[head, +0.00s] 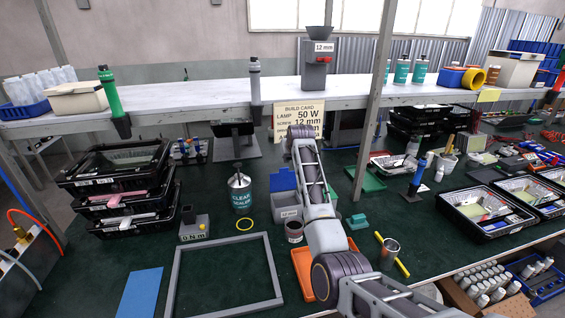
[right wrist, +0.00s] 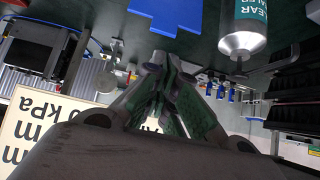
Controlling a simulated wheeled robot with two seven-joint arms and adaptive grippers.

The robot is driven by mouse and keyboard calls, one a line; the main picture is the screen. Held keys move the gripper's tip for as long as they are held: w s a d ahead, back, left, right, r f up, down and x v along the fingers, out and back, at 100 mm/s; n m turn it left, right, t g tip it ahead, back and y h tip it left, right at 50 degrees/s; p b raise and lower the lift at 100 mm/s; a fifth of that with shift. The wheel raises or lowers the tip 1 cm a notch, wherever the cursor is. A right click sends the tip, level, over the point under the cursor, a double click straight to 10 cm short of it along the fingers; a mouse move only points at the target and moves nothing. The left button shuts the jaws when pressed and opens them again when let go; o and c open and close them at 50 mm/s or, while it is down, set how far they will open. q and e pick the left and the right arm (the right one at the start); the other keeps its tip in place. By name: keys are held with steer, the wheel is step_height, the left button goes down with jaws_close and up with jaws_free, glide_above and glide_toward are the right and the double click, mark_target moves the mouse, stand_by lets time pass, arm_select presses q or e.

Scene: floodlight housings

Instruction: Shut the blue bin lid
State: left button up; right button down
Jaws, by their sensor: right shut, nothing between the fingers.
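The blue bin (head: 289,213) is a small grey-blue box with a label on its front, on the green bench mat. Its lid (head: 283,181) stands raised at the back, open. My right arm passes in front of the bin's right side and hides part of it. My right gripper (right wrist: 158,62) is shut and empty in the right wrist view, its fingertips close together. A blue piece (right wrist: 168,12) at the top of that view looks like part of the bin or its lid, apart from the fingertips. My left gripper is not in view.
The build card (head: 299,120) stands behind the bin, close to my right wrist. A clear sealer bottle (head: 240,190) stands left of the bin. A dark red tin (head: 294,232) and an orange tray (head: 303,272) lie in front. A grey frame (head: 224,240) lies front left.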

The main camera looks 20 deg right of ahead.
steer(key=shift+w, duration=0.15)
glide_above(283, 175)
steer(key=shift+f, duration=2.45)
steer(key=shift+w+d+f, duration=0.1)
steer(key=shift+w+f, duration=0.4)
steer(key=shift+f, duration=0.4)
steer(key=shift+s, duration=0.15)
